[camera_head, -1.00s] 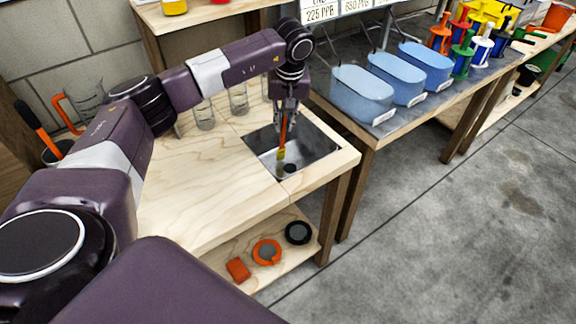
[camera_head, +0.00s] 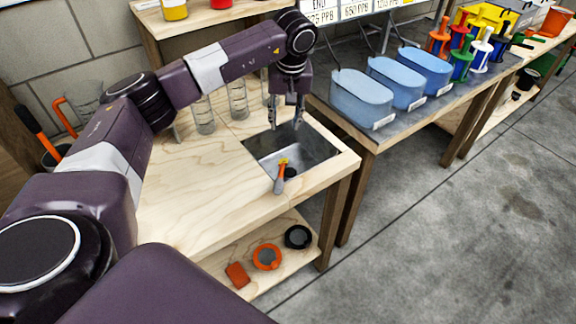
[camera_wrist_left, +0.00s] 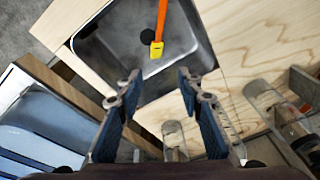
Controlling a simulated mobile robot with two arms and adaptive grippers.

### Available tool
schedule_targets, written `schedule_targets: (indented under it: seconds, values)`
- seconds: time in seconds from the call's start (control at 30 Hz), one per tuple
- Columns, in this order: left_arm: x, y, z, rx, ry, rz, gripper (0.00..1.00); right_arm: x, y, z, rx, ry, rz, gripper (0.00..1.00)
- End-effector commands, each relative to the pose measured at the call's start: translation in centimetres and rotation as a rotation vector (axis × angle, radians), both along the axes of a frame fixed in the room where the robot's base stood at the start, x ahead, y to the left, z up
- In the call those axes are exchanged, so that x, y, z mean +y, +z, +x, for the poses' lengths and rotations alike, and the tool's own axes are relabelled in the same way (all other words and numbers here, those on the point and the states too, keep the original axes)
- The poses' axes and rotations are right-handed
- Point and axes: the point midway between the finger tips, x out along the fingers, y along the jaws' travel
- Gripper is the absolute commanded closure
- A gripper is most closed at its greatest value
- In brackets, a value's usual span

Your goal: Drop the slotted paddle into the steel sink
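The slotted paddle (camera_head: 281,174) is out of my gripper, at the near side of the steel sink (camera_head: 309,160). Its yellow end is over the basin, and its other end overlaps the near rim; I cannot tell whether it rests there or is still falling. The wrist view shows the paddle's orange shaft and yellow end (camera_wrist_left: 157,48) over the sink (camera_wrist_left: 125,35), beyond the fingertips. My left gripper (camera_head: 285,122) is open and empty above the far part of the sink, apart from the paddle. The wrist view shows its two fingers spread (camera_wrist_left: 158,80). My right gripper is out of view.
Glass cylinders (camera_head: 238,100) stand on the wooden bench (camera_head: 200,190) behind the sink. Blue tubs (camera_head: 362,97) stand on the neighbouring table to the right. Orange and black rings (camera_head: 267,257) lie on the lower shelf. The bench's near left part is clear.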

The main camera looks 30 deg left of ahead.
Motion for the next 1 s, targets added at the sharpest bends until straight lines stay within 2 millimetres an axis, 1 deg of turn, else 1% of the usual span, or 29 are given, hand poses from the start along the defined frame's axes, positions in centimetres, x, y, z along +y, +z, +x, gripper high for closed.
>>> schedule_targets:
  seconds: [0.03,0.2,0.3,0.4,0.6,1.0]
  values:
    - [-0.2,1.4,0.0,-0.005,0.000,0.000,0.66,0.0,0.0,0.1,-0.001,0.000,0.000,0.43]
    - [-0.8,4.9,-0.4,-0.005,0.000,0.000,0.66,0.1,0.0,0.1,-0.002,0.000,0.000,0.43]
    - [-1.1,6.6,-0.6,-0.003,0.000,0.000,0.66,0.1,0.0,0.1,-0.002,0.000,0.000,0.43]
    - [-1.3,7.7,-0.8,-0.003,0.000,0.000,0.66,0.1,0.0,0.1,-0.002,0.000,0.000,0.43]
    - [-1.4,8.6,-1.0,0.001,0.000,-0.001,0.66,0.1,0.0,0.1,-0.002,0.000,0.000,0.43]
    - [-1.4,8.7,-1.0,0.001,0.001,-0.001,0.66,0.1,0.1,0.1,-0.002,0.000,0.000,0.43]
